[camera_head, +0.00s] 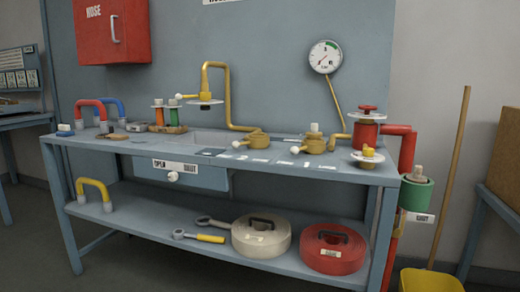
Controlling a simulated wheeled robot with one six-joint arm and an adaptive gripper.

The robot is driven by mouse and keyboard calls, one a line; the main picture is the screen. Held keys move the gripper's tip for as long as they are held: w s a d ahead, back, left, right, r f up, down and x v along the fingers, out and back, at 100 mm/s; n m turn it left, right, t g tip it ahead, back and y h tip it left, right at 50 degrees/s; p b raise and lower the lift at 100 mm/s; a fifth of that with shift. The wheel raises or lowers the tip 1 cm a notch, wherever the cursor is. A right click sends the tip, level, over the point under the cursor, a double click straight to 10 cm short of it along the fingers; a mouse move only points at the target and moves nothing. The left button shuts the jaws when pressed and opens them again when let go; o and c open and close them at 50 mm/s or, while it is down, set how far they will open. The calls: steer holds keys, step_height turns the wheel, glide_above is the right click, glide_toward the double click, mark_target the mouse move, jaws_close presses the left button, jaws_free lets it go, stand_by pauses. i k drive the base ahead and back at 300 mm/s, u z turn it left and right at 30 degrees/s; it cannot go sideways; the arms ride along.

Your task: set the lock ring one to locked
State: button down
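No label that I can read names lock ring one, so I cannot tell which part it is. Two brass ring-like fittings stand on the bench top, a left fitting (258,139) and a right fitting (314,144). Each has a pale knob, and small white labels lie in front of them, too small to read. A yellow bent pipe (228,97) runs down to the left fitting. A green ring (416,194) sits on the red pipe at the bench's right end, above a small white tag (418,217). My gripper is not in view.
The grey bench (270,172) holds a drawer (205,178), a red valve (366,130) and colored handles. A beige hose roll (262,237) and a red hose roll (332,249) lie on its lower shelf. A yellow bucket (428,281) and broom pole (452,170) stand right.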

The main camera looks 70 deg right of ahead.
mark_target(311, 148)
steer(key=k, duration=0.8)
steer(key=z, duration=1.25)
steer(key=i, duration=0.5)
